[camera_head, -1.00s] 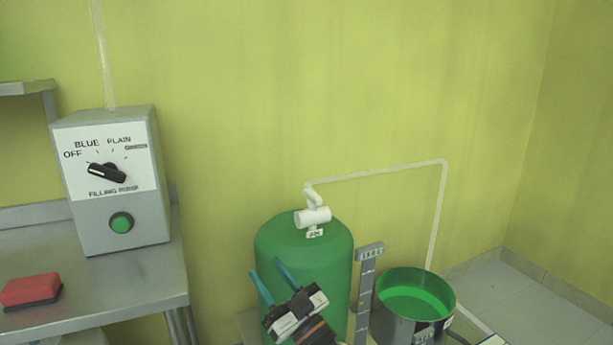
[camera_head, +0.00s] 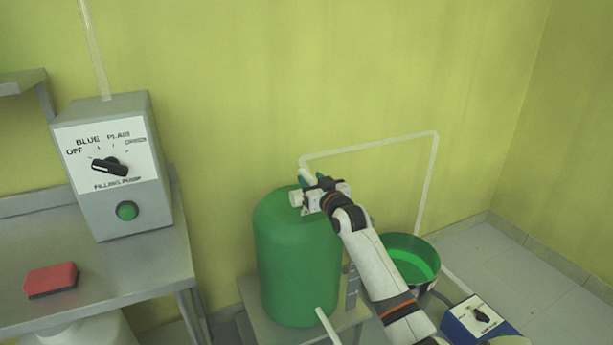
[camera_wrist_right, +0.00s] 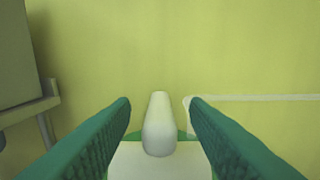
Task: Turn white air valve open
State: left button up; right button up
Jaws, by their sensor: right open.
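The white air valve (camera_head: 296,198) sits on top of the green tank (camera_head: 290,258), partly hidden behind my right gripper in the head view. My right gripper (camera_head: 313,180) is at the valve on the tank's top, coming from the right. In the right wrist view, the valve's white handle (camera_wrist_right: 158,125) stands between the two open green fingers, with a gap on each side. The fingers do not visibly touch it. My left gripper is not in view.
A pale tube (camera_head: 370,145) runs along the wall from the valve down to a pot of green liquid (camera_head: 412,258). A filling pump box (camera_head: 115,165) and a red block (camera_head: 50,279) stand on the left metal table (camera_head: 120,270). A blue switch box (camera_head: 477,318) is at lower right.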

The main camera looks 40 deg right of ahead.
aim_at(307, 174)
jog(key=shift+x, duration=1.95)
jog(key=shift+c, duration=0.2)
grip_shut()
